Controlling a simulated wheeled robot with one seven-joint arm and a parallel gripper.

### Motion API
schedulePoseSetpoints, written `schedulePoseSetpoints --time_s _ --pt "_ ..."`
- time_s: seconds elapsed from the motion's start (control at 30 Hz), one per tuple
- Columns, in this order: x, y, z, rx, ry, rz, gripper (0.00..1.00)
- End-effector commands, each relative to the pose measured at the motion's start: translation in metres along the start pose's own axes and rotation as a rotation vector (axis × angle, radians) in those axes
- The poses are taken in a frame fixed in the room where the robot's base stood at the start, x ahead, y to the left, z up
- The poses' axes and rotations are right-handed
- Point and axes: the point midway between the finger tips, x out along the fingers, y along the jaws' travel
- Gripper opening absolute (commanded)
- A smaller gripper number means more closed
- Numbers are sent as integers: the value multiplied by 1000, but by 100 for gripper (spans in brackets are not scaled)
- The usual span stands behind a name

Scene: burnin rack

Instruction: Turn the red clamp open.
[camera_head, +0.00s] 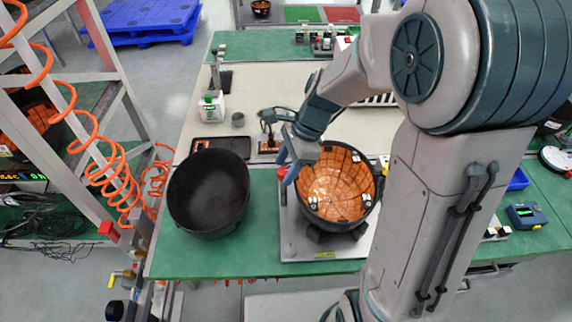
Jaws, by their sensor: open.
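A small patch of red, which looks like the red clamp (282,173), shows at the left rim of a black pot with a copper-orange lining (335,185). The pot stands on a grey base plate (300,240) on the green bench mat. My gripper (287,177) points down at the clamp, right beside the pot's left rim. It is open. My gripper hides most of the clamp, so I cannot tell which way its handle is turned or whether the fingers touch it.
An empty black pot (209,192) stands left of the plate. A metal rack (125,95) with an orange coiled hose (105,160) rises at left. A blue device (525,216) sits at right.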

Motion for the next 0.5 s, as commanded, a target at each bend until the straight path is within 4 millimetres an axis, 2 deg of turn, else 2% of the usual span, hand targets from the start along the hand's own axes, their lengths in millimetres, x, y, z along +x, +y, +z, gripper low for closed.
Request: schedulePoseSetpoints --time_s 0.33,0.5 --pt "4 0 0 -1 1 -1 48" --pt "4 0 0 -1 1 -1 4"
